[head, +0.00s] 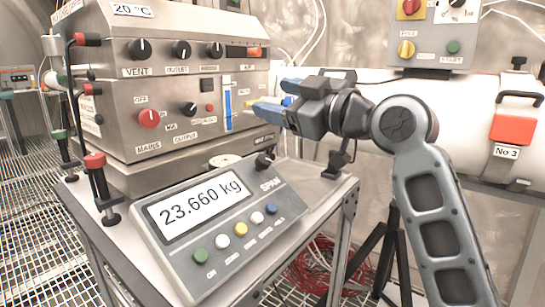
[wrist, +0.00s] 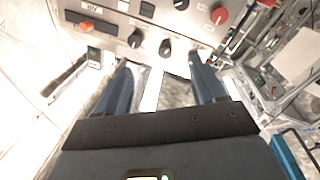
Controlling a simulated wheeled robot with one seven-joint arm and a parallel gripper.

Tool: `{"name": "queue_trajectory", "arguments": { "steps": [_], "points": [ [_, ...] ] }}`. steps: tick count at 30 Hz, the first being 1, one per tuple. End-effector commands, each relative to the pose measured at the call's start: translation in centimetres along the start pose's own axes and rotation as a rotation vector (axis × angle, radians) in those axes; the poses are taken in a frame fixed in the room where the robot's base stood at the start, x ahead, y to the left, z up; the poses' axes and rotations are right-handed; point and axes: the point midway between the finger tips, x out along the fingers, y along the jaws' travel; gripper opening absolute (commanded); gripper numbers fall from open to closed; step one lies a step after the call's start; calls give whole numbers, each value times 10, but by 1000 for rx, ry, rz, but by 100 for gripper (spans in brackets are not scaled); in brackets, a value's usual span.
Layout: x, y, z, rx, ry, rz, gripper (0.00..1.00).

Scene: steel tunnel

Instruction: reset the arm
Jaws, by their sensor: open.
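My gripper (head: 268,97) is at the end of my grey arm, with blue fingers pointing left toward the right part of a steel control box (head: 122,105). The fingers are apart, and I see nothing between them. In the wrist view, the two dark fingers (wrist: 165,72) reach toward the box's face with its knobs, a red knob (wrist: 219,15) and an orange switch (wrist: 87,26). I cannot tell how much gap there is between the fingertips and the box. My arm is bent at the elbow, to the right of the box.
A scale display (head: 203,207) reading 23.660 kg, with several coloured buttons, sits on a metal cart below my gripper. A switch panel (head: 432,30) hangs at the upper right. A white cylinder with a red block (head: 512,130) lies behind my arm. Red cables (head: 322,268) lie on the floor.

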Motion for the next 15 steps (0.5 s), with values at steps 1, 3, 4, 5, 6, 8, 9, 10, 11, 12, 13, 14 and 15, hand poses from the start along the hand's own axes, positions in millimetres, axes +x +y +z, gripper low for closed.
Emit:
{"name": "queue_trajectory", "arguments": {
  "steps": [1, 3, 4, 5, 6, 8, 9, 10, 11, 12, 13, 14, 15],
  "points": [
    [-4, -8, 15, 34, -7, 15, 69],
    [-12, -18, 35, 82, -14, 46, 69],
    [-16, -23, 45, 105, -17, 61, 69],
    [-21, -28, 55, 131, -22, 78, 69],
    [-28, -36, 68, 163, -28, 101, 69],
    [-40, -48, 88, 211, -39, 137, 69],
    [-48, -56, 100, 240, -46, 160, 69],
    [-54, -62, 110, 262, -53, 178, 69],
    [-61, -68, 119, 283, -59, 197, 69],
    [-71, -77, 131, 311, -68, 220, 69],
    [-78, -83, 139, 330, -75, 238, 69],
    [-86, -90, 147, 349, -82, 256, 69],
    [-96, -99, 158, 373, -92, 279, 69]
  ]
}}
